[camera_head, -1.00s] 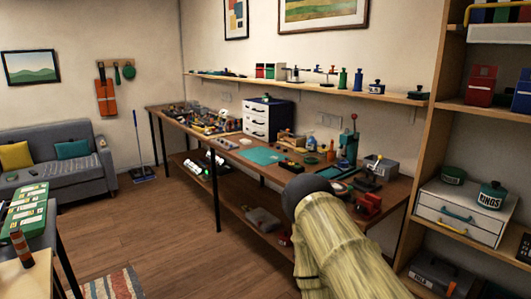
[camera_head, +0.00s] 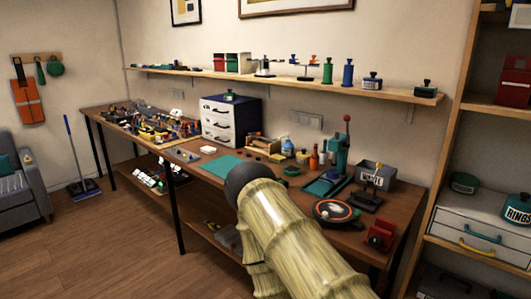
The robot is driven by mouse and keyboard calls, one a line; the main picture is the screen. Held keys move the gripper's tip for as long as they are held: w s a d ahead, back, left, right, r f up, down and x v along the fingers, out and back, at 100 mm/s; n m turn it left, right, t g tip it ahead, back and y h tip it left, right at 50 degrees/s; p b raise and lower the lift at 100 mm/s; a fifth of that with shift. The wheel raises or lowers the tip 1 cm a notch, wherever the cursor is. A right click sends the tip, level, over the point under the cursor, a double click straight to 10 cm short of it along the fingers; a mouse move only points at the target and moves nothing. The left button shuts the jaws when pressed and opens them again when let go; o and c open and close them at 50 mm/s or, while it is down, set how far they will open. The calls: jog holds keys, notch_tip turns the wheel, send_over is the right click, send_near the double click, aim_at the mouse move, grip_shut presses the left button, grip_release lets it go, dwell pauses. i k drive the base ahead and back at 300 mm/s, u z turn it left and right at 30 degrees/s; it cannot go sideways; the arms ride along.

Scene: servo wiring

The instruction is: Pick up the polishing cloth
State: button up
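I cannot make out a polishing cloth for certain in the head view. A flat teal mat (camera_head: 221,167) lies on the long wooden workbench (camera_head: 190,184). My arm, with a bamboo-like surface and a dark rounded end, rises from the bottom centre in front of the bench and hides part of its front and the lower shelf. My gripper is not visible.
The bench holds a drawer cabinet (camera_head: 225,120), a green press (camera_head: 338,158), a waste bin (camera_head: 375,177), a round dark tray (camera_head: 336,212) and a red tool (camera_head: 380,234). A shelving unit (camera_head: 449,180) stands at the right.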

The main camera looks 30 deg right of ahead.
aim_at(278, 159)
jog(key=i, duration=2.35)
jog(key=z, duration=3.65)
jog(key=k, duration=1.05)
jog(key=u, duration=1.9)
